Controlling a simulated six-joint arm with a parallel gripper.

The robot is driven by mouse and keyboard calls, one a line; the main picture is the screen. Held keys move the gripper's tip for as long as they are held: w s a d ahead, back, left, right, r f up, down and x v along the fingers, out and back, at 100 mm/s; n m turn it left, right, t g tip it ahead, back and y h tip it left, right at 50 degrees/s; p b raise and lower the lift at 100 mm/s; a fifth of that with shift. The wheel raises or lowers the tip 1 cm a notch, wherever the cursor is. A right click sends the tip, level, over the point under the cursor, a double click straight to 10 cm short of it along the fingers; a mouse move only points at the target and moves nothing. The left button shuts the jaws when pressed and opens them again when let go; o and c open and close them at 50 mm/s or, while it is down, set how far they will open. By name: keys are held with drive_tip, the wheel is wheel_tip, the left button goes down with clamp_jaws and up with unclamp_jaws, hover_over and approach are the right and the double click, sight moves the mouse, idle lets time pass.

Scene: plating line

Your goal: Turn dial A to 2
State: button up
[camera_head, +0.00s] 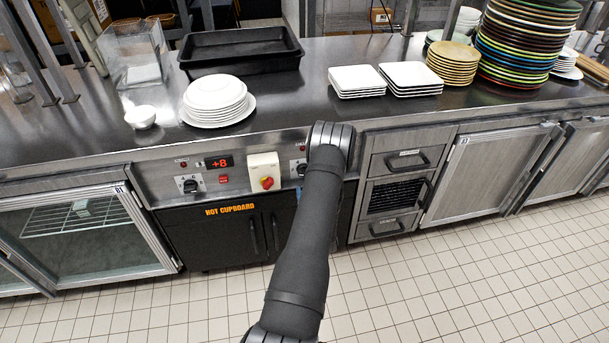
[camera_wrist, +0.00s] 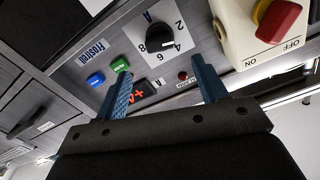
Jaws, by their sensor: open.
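Dial A (camera_wrist: 159,39) is a round black knob on a pale plate marked A with small numerals, among them a 2. It shows in the wrist view at upper middle. Its white mark points toward the side with the 4 and 6; I cannot tell which exactly. My gripper (camera_wrist: 162,68) is open, with its two blue fingers apart. The knob shows beyond the gap between the fingertips, and nothing is held. I cannot tell any contact.
The cream switch box (camera_wrist: 238,38) with a red knob (camera_wrist: 278,20) sits close beside the dial. A green button (camera_wrist: 120,64), a blue button (camera_wrist: 96,79) and a red display (camera_wrist: 139,96) are nearby. Another dial (camera_head: 190,186) is at left. Plates (camera_head: 215,97) stand on the counter above.

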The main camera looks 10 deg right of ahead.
drive_tip(key=w, duration=1)
drive_tip(key=shift+w, duration=0.15)
drive_tip(key=c, duration=0.9)
